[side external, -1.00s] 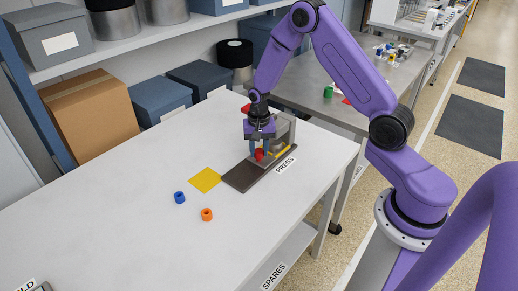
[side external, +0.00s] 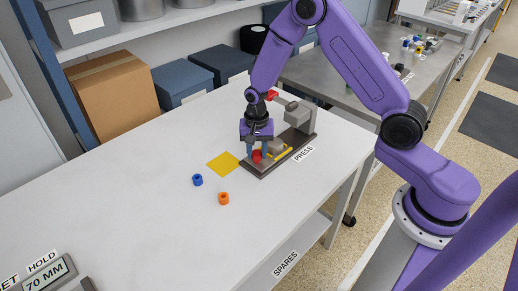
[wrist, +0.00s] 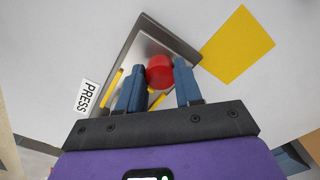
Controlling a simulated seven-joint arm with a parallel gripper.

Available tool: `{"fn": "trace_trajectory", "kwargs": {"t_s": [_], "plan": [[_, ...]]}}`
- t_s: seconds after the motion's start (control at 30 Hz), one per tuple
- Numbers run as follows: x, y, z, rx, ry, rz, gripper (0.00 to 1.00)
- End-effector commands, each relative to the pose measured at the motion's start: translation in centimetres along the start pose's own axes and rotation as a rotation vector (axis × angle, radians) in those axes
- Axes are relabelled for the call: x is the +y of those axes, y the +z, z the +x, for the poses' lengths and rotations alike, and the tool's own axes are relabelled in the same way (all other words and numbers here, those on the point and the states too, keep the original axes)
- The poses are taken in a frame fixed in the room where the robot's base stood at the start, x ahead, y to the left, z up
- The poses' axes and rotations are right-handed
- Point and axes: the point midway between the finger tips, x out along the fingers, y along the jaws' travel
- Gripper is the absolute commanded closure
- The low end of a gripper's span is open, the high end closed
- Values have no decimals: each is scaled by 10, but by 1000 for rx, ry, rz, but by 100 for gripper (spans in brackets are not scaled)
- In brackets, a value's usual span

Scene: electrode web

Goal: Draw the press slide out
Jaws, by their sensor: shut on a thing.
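The press (side external: 299,118) stands on the right part of the white table, its grey body at the far end of a dark base. The press slide (side external: 277,146) is out in front of the body on this base, between yellow rails (side external: 300,152). Its red knob (side external: 257,157) is near the base's front end. My gripper (side external: 257,150) points down and is shut on the red knob. In the wrist view the knob (wrist: 159,70) sits between the blue fingertips. My fingers and wrist hide part of the slide.
A yellow square (side external: 223,164) lies flat just left of the press base. A display box (side external: 50,280) stands at the lower left. The table's middle is clear.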

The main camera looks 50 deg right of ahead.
Motion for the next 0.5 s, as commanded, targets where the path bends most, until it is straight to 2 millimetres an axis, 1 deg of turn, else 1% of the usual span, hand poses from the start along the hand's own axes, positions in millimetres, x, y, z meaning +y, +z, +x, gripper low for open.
{"fn": "trace_trajectory", "kwargs": {"t_s": [0.03, 0.07, 0.1, 0.13, 0.17, 0.5], "plan": [[-5, 5, 0, -1, -4, -7, 100], [-5, 6, 0, -1, -4, -7, 100], [-5, 6, 0, -1, -4, -8, 52], [-5, 5, 0, -1, -4, -7, 43], [-5, 5, 0, -1, -4, -7, 40], [-3, 3, -3, 0, -3, -5, 40]]}}
